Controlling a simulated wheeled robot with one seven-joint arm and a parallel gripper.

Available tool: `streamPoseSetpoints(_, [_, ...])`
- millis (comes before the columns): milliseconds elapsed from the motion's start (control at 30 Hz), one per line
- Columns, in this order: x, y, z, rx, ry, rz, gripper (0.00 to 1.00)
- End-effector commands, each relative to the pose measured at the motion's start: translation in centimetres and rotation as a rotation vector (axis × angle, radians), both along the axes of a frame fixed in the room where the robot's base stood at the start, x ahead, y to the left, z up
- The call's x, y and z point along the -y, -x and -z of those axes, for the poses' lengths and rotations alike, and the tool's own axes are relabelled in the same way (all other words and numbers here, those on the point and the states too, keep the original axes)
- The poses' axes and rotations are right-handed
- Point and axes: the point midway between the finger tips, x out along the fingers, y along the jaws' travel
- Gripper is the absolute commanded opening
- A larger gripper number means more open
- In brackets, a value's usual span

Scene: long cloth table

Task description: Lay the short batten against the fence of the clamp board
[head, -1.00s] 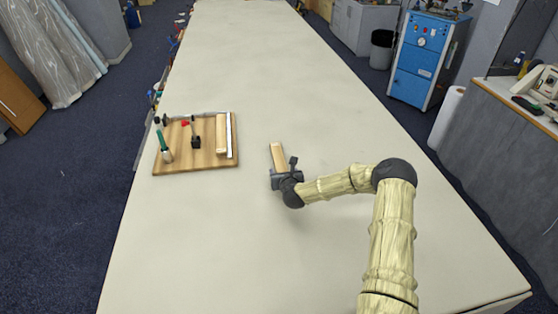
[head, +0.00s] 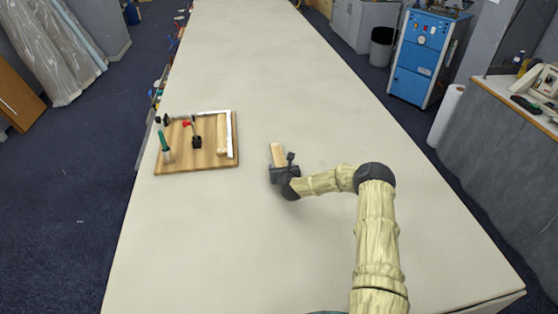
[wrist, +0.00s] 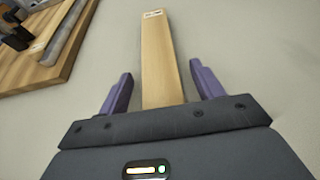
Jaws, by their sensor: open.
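The short batten (head: 277,150) is a pale wooden strip on the cloth table, right of the clamp board. In the wrist view the batten (wrist: 156,50) runs away from me, with a small label at its far end. My gripper (head: 282,170) is at its near end. In the wrist view the purple fingers of my gripper (wrist: 162,82) are open, one each side of the batten, with gaps between. The clamp board (head: 185,158) is brown wood at the left. Its pale fence (head: 229,130) runs along the right edge; in the wrist view the fence (wrist: 70,30) is partly cut off.
A black clamp with a red tip (head: 196,138) stands on the board. A green-handled tool (head: 163,142) is at the board's left edge. A short pale piece (head: 222,151) shows beside the fence; I cannot tell what it is. The table (head: 270,70) is clear beyond.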

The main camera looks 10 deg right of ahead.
Motion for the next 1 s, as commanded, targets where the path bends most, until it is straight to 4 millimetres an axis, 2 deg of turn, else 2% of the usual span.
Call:
streamPoseSetpoints(400, [0.0,0.02,-0.02,0.0,0.0,0.0,0.66])
streamPoseSetpoints(600, [0.0,0.02,-0.02,0.0,0.0,0.0,0.27])
streamPoseSetpoints(700, [0.0,0.0,-0.07,0.001,0.0,0.0,0.12])
streamPoseSetpoints(1000, [0.03,-0.02,-0.5,0.002,-0.001,0.001,0.12])
